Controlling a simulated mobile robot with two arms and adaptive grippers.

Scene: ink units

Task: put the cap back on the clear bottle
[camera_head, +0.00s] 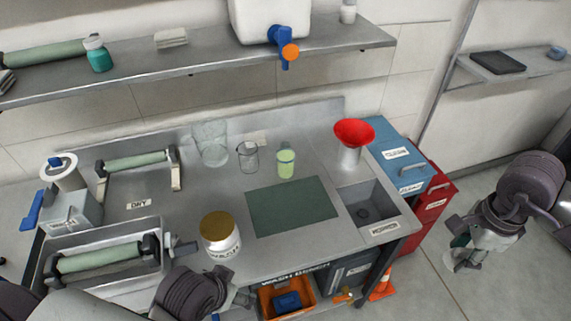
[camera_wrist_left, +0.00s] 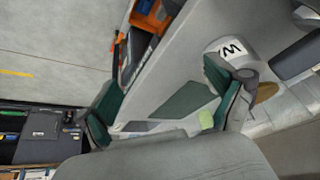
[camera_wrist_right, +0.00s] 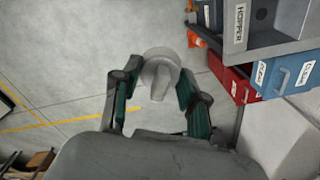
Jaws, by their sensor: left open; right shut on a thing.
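My right gripper (camera_head: 466,248) is at the far right in the head view, past the bench, over the floor. It is shut on a pale grey rounded thing (camera_wrist_right: 158,76), which shows between its fingers in the right wrist view. I cannot tell for sure whether this is the cap or a bottle. On the bench, a small clear vessel with pale green liquid (camera_head: 286,162) stands behind the dark green mat. My left gripper (camera_wrist_left: 158,92) is open and empty near the bench front.
A white jar with a gold lid (camera_head: 220,240) stands near the bench front. Clear beakers (camera_head: 210,143) stand at the back. The dark green mat (camera_head: 291,206) is bare.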

